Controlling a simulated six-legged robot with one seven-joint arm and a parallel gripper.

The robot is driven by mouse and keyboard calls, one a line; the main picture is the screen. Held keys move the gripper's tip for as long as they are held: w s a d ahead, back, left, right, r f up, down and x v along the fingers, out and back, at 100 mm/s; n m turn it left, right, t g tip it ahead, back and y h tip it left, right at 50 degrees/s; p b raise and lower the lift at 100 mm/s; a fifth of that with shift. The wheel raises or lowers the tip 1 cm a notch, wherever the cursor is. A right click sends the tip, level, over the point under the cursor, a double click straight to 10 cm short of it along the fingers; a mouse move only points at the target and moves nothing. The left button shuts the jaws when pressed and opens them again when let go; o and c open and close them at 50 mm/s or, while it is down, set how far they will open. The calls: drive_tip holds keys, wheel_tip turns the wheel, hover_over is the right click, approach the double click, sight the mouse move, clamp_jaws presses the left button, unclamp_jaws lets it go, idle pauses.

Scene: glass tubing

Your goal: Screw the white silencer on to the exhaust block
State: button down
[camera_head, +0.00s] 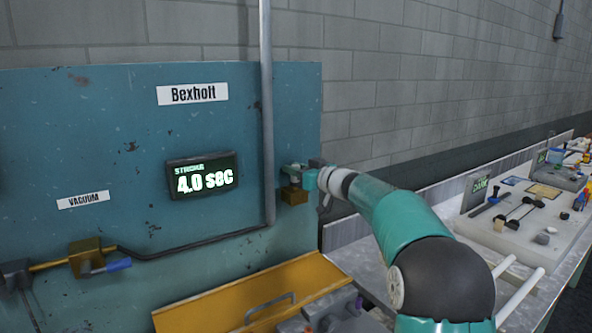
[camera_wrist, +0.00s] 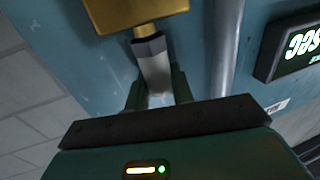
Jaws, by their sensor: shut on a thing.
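The white silencer (camera_wrist: 155,73) sits between the two fingers of my gripper (camera_wrist: 157,88), which is shut on it. A dark grey collar (camera_wrist: 149,46) forms its far end. That end lines up with the brass exhaust block (camera_wrist: 130,14) at the top of the wrist view and appears to meet a short stub on it. I cannot tell whether the threads are engaged. In the head view my gripper (camera_head: 304,177) is at the right edge of the teal panel, just above the brass block (camera_head: 294,195). The silencer is not clearly visible there.
A grey vertical pipe (camera_head: 267,130) runs up the teal panel (camera_head: 90,130) close left of my gripper. A display (camera_head: 202,176) reads 4.0 sec. A yellow tray (camera_head: 255,290) with a handle lies below. A bench (camera_head: 530,225) with tools stands at right.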

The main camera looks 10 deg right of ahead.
drive_tip(key=m+t+h, duration=0.1)
drive_tip(key=m+h, duration=0.1)
drive_tip(key=a+m+t+h, duration=0.1)
drive_tip(key=h, duration=0.2)
drive_tip(key=shift+r+m+t, duration=0.2)
drive_tip(key=shift+m+t, duration=0.2)
drive_tip(key=shift+d+h, duration=0.15)
drive_tip(key=shift+h, duration=0.35)
drive_tip(key=c, duration=1.4)
unclamp_jaws()
drive_tip(key=shift+w+f, duration=0.1)
drive_tip(key=shift+o, duration=1.1)
drive_tip(key=shift+d+f, duration=0.1)
drive_tip(key=shift+f, duration=0.05)
